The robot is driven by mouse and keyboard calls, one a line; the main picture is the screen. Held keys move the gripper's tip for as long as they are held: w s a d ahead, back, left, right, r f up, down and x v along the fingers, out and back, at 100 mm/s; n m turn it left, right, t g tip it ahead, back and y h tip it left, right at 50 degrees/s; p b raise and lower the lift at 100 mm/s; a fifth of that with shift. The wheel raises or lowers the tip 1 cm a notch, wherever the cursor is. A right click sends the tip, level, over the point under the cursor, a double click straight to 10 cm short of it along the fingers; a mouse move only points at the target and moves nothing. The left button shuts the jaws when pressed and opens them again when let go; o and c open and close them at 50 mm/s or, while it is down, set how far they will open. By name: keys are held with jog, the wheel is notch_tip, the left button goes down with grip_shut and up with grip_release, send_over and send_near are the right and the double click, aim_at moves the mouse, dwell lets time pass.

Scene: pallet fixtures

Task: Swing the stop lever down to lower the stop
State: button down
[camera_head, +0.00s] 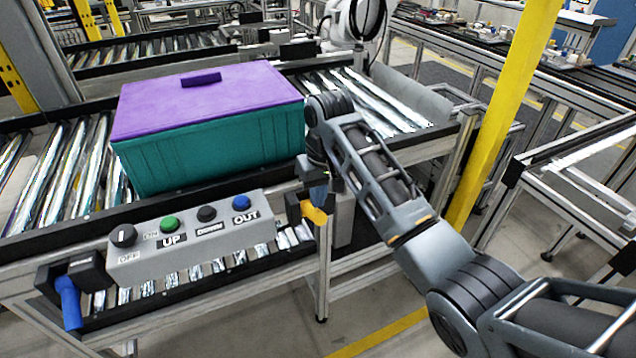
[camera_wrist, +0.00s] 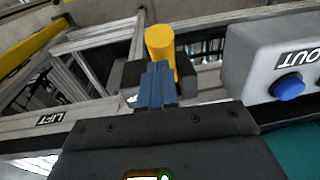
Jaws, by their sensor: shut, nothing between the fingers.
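A yellow-handled lever (camera_head: 313,214) sits on a dark mount at the right end of the conveyor's front rail. It also shows in the wrist view (camera_wrist: 160,42), just beyond my fingertips. A blue-handled lever (camera_head: 68,303) hangs from a black block at the left end of that rail. I cannot tell from any label which one is the stop lever. My gripper (camera_head: 318,192) is shut and empty, pointing down just above the yellow handle. In the wrist view its blue fingers (camera_wrist: 157,72) overlap the handle's lower part, so I cannot tell whether they touch. The stop itself is not distinguishable.
A grey control box (camera_head: 190,238) with a knob and buttons stands left of my gripper. A teal crate with a purple lid (camera_head: 210,100) rests on the rollers behind it. A yellow post (camera_head: 503,110) rises right of my arm. A LIFT label (camera_wrist: 50,119) is on the rail.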

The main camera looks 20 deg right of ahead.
aim_at(322, 214)
jog(key=shift+s+f, duration=0.1)
jog(key=shift+f, duration=0.05)
dwell(0.3)
jog(key=shift+s+f+t, duration=0.1)
jog(key=shift+s+t, duration=0.05)
jog(key=shift+t, duration=0.45)
jog(key=shift+s+b, duration=0.1)
jog(key=shift+b, duration=0.2)
jog(key=shift+s+f+t, duration=0.35)
jog(key=shift+f+t, duration=0.05)
jog(key=shift+t, duration=0.7)
jog(key=shift+s+f+t+b, duration=0.6)
jog(key=shift+s+f+t, duration=0.2)
jog(key=shift+t, duration=0.2)
jog(key=shift+s+f+t+b, duration=0.3)
jog(key=shift+f+t+b, duration=0.5)
jog(key=shift+f+b, duration=0.2)
jog(key=shift+s+f+t+b, duration=0.25)
jog(key=shift+f+t+b, duration=0.6)
jog(key=shift+b, duration=0.1)
jog(key=shift+s+f+t+b, duration=0.3)
jog(key=shift+f+t+b, duration=0.45)
jog(key=shift+f+b, duration=0.25)
jog(key=shift+f, duration=0.1)
